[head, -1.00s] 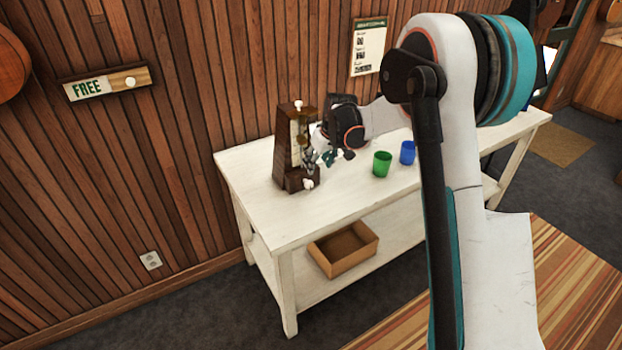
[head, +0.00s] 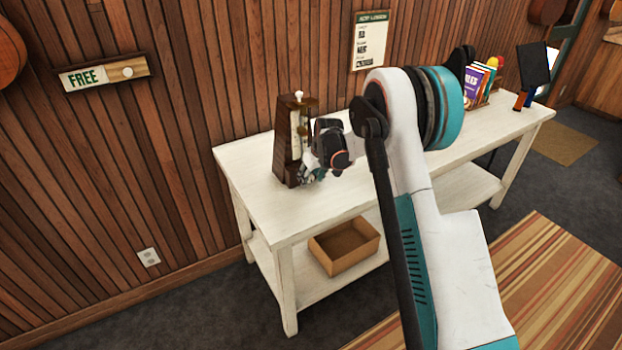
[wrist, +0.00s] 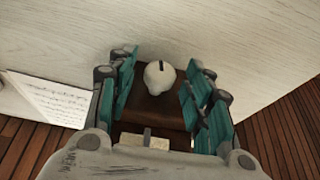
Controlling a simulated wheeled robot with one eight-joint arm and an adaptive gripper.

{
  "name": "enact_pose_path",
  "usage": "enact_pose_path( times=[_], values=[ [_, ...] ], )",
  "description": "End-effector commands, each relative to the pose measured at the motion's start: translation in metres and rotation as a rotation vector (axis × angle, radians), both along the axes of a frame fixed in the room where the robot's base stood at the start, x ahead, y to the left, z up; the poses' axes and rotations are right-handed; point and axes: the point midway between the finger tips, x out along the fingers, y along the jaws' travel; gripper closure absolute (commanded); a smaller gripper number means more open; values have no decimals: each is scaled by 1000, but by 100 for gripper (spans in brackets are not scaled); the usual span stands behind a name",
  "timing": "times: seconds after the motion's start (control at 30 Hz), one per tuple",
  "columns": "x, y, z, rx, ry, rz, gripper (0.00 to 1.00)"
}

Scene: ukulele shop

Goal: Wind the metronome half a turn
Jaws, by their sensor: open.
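The metronome (head: 283,145) is a dark brown wooden pyramid with a pale front scale. It stands upright on the left part of the white table. My gripper (head: 312,174) is low at its right side, partly hidden by my wrist in the head view. In the wrist view, the white winding knob (wrist: 160,78) with a dark mark sits on the metronome's brown body (wrist: 150,110). My gripper (wrist: 158,92) is open, its teal fingers on both sides of the knob with gaps showing.
The white table (head: 245,165) runs along the slatted wall, with an open cardboard box (head: 345,262) on its lower shelf. Books (head: 478,82) and a dark stand (head: 534,65) occupy its far right. A printed sheet (wrist: 50,98) lies left in the wrist view.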

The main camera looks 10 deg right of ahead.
Motion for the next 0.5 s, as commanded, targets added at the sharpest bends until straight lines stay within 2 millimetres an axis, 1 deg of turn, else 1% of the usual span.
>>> enact_pose_path(
  times=[0.27, 0.3, 0.37, 0.4, 0.47, 0.5],
  values=[
    [1, 0, -1, 0, 0, 0, 53],
    [1, 0, -1, 0, 0, 0, 58],
    [1, 0, -1, 0, 0, 0, 72],
    [1, 0, -1, 0, 0, 0, 81],
    [1, 0, -1, 0, 0, 0, 94],
    [1, 0, -1, 0, 0, 0, 96]
  ],
)
